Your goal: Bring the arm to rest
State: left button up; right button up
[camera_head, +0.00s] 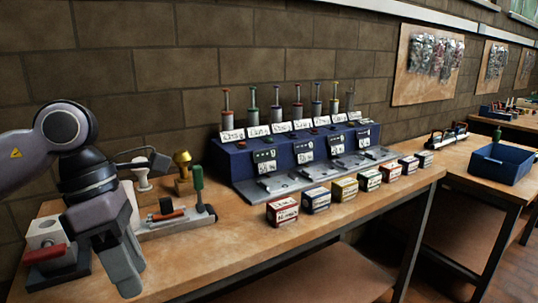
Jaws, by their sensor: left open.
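My left arm (72,150) comes in from the left and bends downward over the near left end of the workbench (240,247). My left gripper (128,268) hangs from it with its fingers pointing down, near the bench's front edge. I see nothing held between the fingers. The picture does not clearly show whether the fingertips touch the bench. My right gripper is not in view.
A red-handled fixture (45,252) and a green-handled clamp (198,190) stand close to the gripper. A blue rack (240,160) with labelled stations is at the back. Several small boxes (282,211) line the front. A blue bin (503,163) is at right.

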pick_arm(q)
jog(key=s+d+r+n+g+h+p, duration=0.1)
jog(key=s+d+n+g+h, duration=0.15)
jog(key=d+h, duration=0.5)
jog(key=s+d+r+n+g+h+p, duration=0.1)
jog(key=s+d+n+g+h+p, duration=0.15)
jog(key=d+h, duration=0.5)
jog(key=w+a+f+n+t+h+p, duration=0.15)
jog(key=w+n+t, duration=0.25)
jog(key=n+t, duration=0.65)
jog(key=w+a+f+n+t, duration=0.15)
jog(key=w+n+t, duration=0.25)
jog(key=n+t, duration=0.65)
jog(key=a+f+n+t+y+p, duration=0.25)
jog(key=a+f+n+y, duration=0.25)
jog(key=f+n+y, duration=0.6)
jog(key=s+a+f+n+g+y, duration=0.3)
jog(key=s+a+f+n, duration=0.1)
jog(key=s+f, duration=0.3)
jog(key=s+a+f+n+g+y, duration=0.3)
jog(key=s+f+n, duration=0.3)
jog(key=f, duration=0.5)
jog(key=shift+s+a+f+p, duration=0.3)
jog(key=shift+s+a, duration=0.35)
jog(key=shift+a, duration=0.15)
